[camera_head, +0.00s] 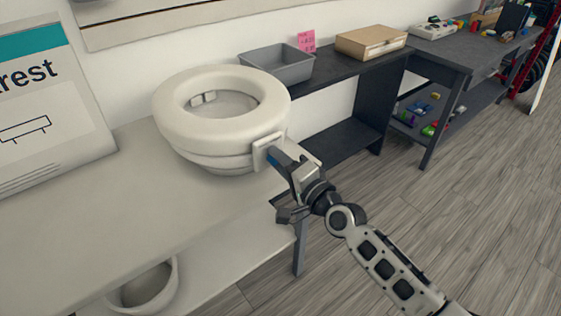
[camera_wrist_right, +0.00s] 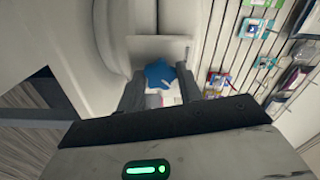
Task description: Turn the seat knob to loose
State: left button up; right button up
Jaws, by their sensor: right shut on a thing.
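The white ring-shaped seat (camera_head: 180,125) stands on the pale bench top. A square white plate (camera_head: 259,152) sits on its right side. The blue seat knob (camera_wrist_right: 160,73) is at the plate, between the two fingers of my right gripper in the right wrist view. My right gripper (camera_head: 274,160) reaches the plate from the lower right in the head view and is shut on the knob. Most of the knob is hidden there by the fingers. The knob's loose or tight setting cannot be read. My left gripper is not in view.
A grey bin (camera_head: 277,69), a pink note (camera_head: 307,40) and a tan box (camera_head: 371,42) stand on the dark shelf behind. A sign board (camera_head: 50,100) stands at the left. A white bowl (camera_head: 143,288) is below the bench. The floor at right is clear.

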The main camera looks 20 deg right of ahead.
jog(key=shift+n, duration=0.9)
jog(key=o, duration=1)
jog(key=v, duration=1.6)
